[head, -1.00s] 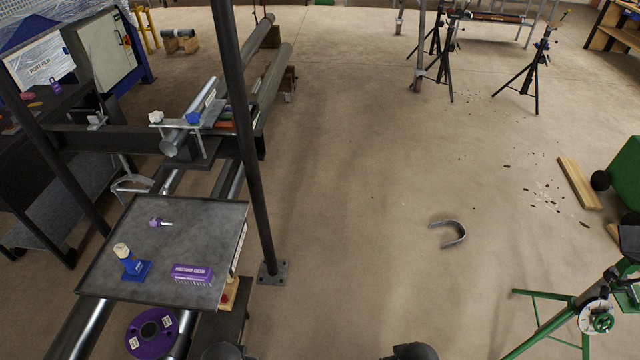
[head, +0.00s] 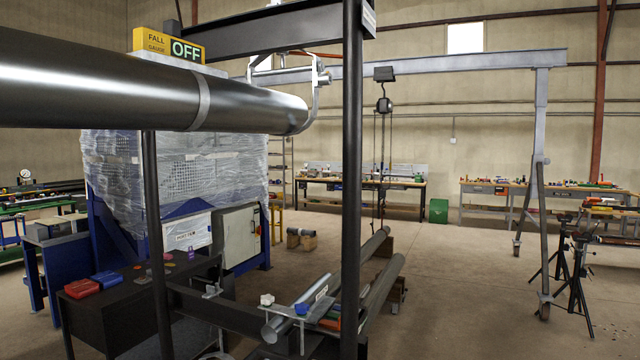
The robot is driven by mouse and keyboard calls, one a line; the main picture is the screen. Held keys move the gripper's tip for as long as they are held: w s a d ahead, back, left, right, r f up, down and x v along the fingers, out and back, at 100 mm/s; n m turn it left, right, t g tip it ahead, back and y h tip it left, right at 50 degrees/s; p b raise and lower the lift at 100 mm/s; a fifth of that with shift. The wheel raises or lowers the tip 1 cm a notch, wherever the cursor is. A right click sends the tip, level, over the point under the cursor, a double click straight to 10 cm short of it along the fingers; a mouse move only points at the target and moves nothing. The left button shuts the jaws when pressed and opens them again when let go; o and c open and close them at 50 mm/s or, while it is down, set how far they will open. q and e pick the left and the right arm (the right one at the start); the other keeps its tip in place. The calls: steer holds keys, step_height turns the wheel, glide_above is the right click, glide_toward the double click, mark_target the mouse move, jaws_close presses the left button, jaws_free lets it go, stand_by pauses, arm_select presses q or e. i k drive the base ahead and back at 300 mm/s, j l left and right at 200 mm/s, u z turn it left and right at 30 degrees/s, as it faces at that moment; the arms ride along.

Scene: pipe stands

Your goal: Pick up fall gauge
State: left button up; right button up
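The fall gauge (head: 167,44) is a yellow box in the upper left of the head view. Its front reads "FALL GAUGE" and a dark display reads "OFF" in green. It sits on a light flat base on top of the large grey steel pipe (head: 95,82). The pipe runs in from the left edge and ends near the dark upright post. Neither of my grippers is in view.
A dark vertical post (head: 353,190) stands just right of the pipe's end, and a thinner post (head: 158,245) stands below the pipe. A dark overhead beam (head: 275,28) passes behind the gauge. Lower pipes (head: 375,290) lie below. Open floor (head: 460,290) lies to the right.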

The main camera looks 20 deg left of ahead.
mark_target(169, 43)
steer(key=k+l+u, duration=0.1)
steer(key=u, duration=1.25)
steer(key=i+l+u, duration=0.2)
steer(key=k+j, duration=0.05)
